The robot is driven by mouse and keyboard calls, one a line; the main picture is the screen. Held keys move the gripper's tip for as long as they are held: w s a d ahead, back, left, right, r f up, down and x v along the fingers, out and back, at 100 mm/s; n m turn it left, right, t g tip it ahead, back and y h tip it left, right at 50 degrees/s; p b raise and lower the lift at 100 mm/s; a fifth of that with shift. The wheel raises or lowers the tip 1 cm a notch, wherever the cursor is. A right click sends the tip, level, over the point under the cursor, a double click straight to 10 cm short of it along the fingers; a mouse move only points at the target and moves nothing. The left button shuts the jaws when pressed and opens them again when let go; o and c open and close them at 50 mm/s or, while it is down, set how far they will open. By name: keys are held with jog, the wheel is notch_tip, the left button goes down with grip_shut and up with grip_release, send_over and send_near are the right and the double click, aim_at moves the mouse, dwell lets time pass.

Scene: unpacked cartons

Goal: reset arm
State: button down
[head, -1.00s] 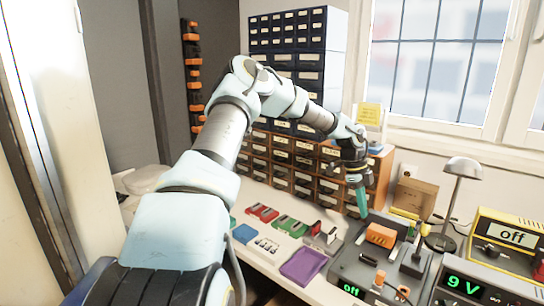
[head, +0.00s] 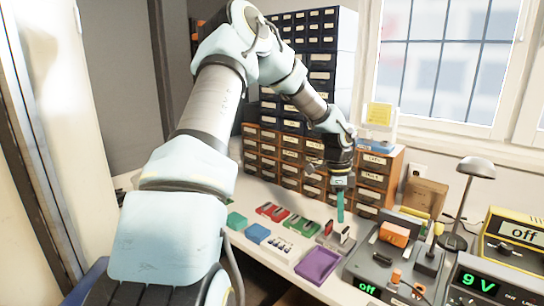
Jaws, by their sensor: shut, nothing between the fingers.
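My arm reaches up from the lower left and bends down over the back of the bench in the head view. My gripper (head: 340,205) points down with its narrow green fingers together and nothing held. It hangs in front of the wooden drawer cabinet (head: 373,178), above the small parts behind the purple tray (head: 318,265). The fingertips appear apart from the things below, though the exact height is hard to tell.
A grey station (head: 372,272) with an orange block (head: 394,235) stands right of the tray. A lamp (head: 474,168), a yellow meter (head: 515,233) and a 9 V supply (head: 482,284) fill the right. Green (head: 236,221) and blue (head: 257,233) blocks lie left.

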jog(key=s+a+r+n+t, duration=0.1)
jog(key=s+a+r+n, duration=0.1)
jog(key=s+a+n, duration=0.3)
jog(key=s+a+r+n+t, duration=0.1)
jog(key=s+a+r+n, duration=0.2)
jog(key=s+a+n, duration=0.2)
jog(key=s+a+r+n+y, duration=0.1)
jog(key=s+a+n, duration=0.4)
jog(key=a+n, duration=0.5)
jog(key=a+r, duration=0.1)
jog(key=a, duration=0.5)
jog(key=shift+r+t, duration=0.15)
jog(key=shift+t, duration=0.25)
jog(key=shift+s, duration=0.1)
